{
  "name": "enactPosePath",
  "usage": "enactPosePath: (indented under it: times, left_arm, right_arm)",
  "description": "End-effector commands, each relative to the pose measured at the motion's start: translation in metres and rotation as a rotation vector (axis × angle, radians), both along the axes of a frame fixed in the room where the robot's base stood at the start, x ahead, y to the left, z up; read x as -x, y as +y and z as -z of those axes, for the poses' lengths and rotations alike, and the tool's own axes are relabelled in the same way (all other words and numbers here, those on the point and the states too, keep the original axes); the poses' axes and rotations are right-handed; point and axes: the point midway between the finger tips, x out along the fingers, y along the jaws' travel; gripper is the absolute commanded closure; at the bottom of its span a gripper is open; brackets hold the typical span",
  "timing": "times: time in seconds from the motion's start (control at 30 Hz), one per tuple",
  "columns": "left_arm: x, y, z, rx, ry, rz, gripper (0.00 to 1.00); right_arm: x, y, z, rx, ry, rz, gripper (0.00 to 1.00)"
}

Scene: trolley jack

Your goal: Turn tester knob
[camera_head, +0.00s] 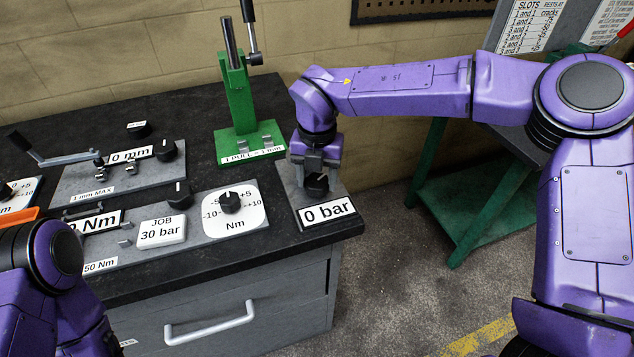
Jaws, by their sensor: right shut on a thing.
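The tester knob (316,185) is black and sits on a grey plate (290,192) at the right end of the dark bench. A white label (327,210) in front of it reads "0 bar". My right gripper (316,174) comes down from above and is shut on the knob, hiding part of it. A white card (161,231) on the bench reads "JOB 30 bar". My left arm shows at the lower left, and its gripper is out of view.
A green jack (237,100) with a lever stands behind the plate. A torque panel with a dial knob (230,202) lies to the left, and a mm panel (115,172) behind it. The dark bench top (340,237) ends just right of the plate. A green trolley (480,205) stands at right.

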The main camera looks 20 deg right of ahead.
Motion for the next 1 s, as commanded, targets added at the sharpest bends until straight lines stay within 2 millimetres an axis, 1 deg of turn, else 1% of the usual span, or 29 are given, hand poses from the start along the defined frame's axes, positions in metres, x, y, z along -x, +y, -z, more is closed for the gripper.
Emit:
enactPosePath:
  times: [0.03,0.1,0.4,0.97,1.0]
  left_arm:
    - [0.0,0.0,0.006,0.0,0.0,0.0,0.08]
    - [0.0,0.0,0.01,0.0,0.0,0.0,0.08]
    - [0.0,0.0,0.018,0.0,0.0,0.0,0.08]
    - [0.0,0.0,0.019,0.0,0.0,0.0,0.08]
    - [0.0,0.0,0.019,0.0,0.0,0.0,0.08]
  right_arm:
    - [0.0,0.0,0.003,0.0,-0.001,0.029,0.73]
    - [0.0,0.0,0.003,-0.001,-0.003,0.071,0.73]
    - [0.0,0.0,0.001,0.0,-0.001,0.188,0.73]
    - [0.0,0.0,0.0,0.0,0.0,0.215,0.73]
    - [0.0,0.0,0.0,0.0,0.0,0.215,0.33]
